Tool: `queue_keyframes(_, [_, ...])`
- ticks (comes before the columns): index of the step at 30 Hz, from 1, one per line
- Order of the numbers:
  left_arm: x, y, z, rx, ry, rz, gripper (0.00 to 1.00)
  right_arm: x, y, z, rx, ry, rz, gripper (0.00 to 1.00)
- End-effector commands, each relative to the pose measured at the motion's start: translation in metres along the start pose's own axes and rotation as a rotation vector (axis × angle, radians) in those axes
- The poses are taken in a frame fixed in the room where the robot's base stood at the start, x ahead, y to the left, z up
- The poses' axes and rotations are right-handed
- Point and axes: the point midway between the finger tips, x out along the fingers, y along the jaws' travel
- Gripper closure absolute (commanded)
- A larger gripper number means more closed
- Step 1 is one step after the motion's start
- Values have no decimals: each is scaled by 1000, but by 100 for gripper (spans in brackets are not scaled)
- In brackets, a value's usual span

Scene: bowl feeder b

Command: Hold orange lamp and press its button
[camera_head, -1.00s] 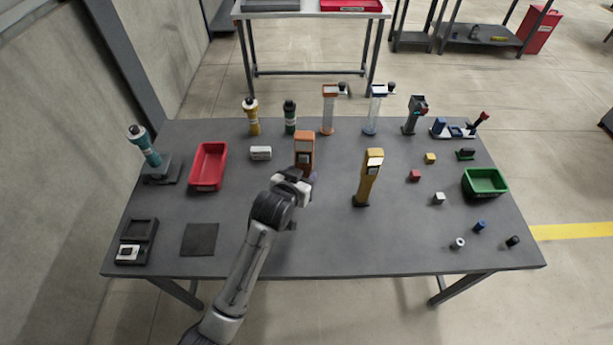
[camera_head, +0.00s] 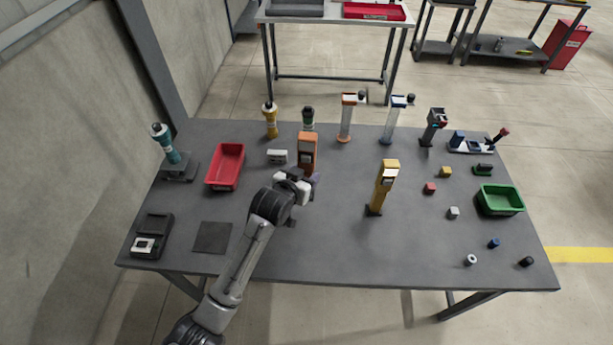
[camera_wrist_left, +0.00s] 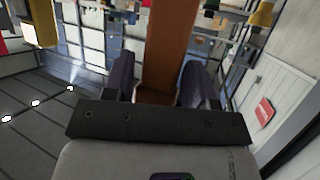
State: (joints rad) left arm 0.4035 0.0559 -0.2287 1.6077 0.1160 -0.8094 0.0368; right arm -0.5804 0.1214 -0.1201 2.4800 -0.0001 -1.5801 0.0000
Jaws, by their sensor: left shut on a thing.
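The orange lamp (camera_head: 307,146) stands roughly upright over the middle left of the grey table, with a dark grey panel on its front. My left gripper (camera_head: 303,178) is shut on its lower part from the front. In the left wrist view the orange body (camera_wrist_left: 172,45) runs between the two dark purple fingers of my left gripper (camera_wrist_left: 160,85). The lamp's lower end is mostly hidden by the gripper in the head view. I cannot tell whether it touches the table. Its button is not clear. My right gripper is out of view.
A yellow upright device (camera_head: 384,185) stands to the right. A red bin (camera_head: 226,166) is to the left, and a white block (camera_head: 277,156) is just left of the lamp. Several upright devices line the back edge. A green bin (camera_head: 500,200) is at far right. The front middle is clear.

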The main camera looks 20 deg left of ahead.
Motion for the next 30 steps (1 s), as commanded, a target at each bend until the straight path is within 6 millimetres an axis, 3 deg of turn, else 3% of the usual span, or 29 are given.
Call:
queue_keyframes(11, [0, 0, 0, 0, 2, 0, 79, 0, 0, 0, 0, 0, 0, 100])
queue_keyframes(30, [7, 0, 17, 1, 1, 0, 79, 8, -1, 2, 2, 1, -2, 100])
